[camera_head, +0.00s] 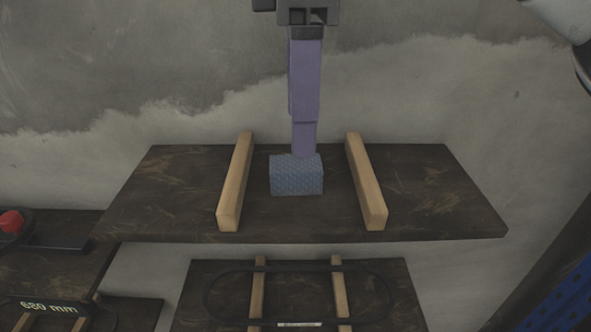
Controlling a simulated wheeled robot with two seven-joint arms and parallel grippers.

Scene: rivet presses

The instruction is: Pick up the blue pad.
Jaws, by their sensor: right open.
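The blue pad (297,177) is a small patterned block on the upper dark wooden shelf (420,200), between two light wooden strips. My right gripper (303,151) comes down from the top of the head view with long purple fingers. Its fingertips overlap the pad's top back edge, right of its middle. The fingers line up one behind the other, so the gap between them is hidden. The gripper is open. I cannot tell whether a finger touches the pad. My left gripper is not in view.
The left strip (236,182) and right strip (366,182) flank the pad with bare shelf on both sides. A concrete wall (420,90) stands behind. Below is another shelf with a black belt loop (212,296). A red object (11,221) is at the far left.

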